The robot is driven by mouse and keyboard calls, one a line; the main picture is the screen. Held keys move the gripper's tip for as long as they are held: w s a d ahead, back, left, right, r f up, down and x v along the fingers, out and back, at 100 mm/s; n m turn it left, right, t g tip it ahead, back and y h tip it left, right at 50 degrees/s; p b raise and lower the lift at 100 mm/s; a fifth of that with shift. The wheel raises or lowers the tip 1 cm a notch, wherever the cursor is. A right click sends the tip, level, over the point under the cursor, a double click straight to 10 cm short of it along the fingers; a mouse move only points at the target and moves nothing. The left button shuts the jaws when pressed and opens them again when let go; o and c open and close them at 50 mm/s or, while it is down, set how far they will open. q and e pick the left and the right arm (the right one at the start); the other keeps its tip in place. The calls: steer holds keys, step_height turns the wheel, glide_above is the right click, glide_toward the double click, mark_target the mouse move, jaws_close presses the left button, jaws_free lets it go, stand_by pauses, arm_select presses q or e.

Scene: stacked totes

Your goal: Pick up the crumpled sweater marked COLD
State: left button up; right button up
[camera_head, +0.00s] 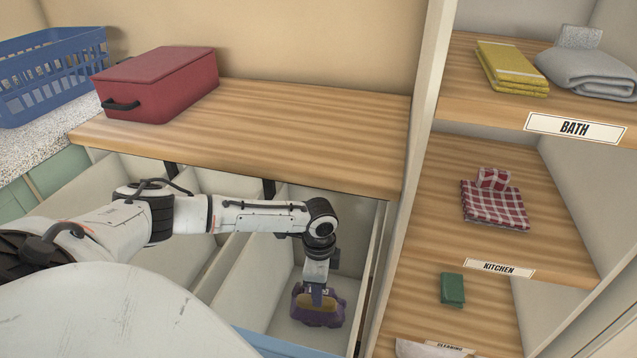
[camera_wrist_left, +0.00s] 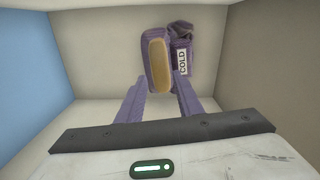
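The crumpled purple sweater (camera_head: 334,315) with a tan patch lies in a pale open tote (camera_head: 283,295) under the wooden shelf. In the left wrist view the sweater (camera_wrist_left: 184,35) shows a white tag reading COLD on its right part. My left gripper (camera_head: 317,288) points down into the tote, right over the sweater. In the wrist view the fingers of my left gripper (camera_wrist_left: 161,85) stand apart, with the sweater just beyond the tips. Whether the tips touch the cloth is hard to tell. My right gripper is not in view.
Tote walls stand close around my left gripper, with a blue wall (camera_wrist_left: 35,65) on one side. The wooden shelf (camera_head: 290,130) overhangs the totes and holds a red box (camera_head: 165,85). A blue basket (camera_head: 50,75) is far left. Labelled shelves with folded cloths stand right.

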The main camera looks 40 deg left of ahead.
arm_select(q)
step_height(320, 180, down, 5)
steer(key=shift+w+r+b, duration=0.1)
steer(key=shift+b, duration=0.4)
jaws_close()
stand_by(1.1)
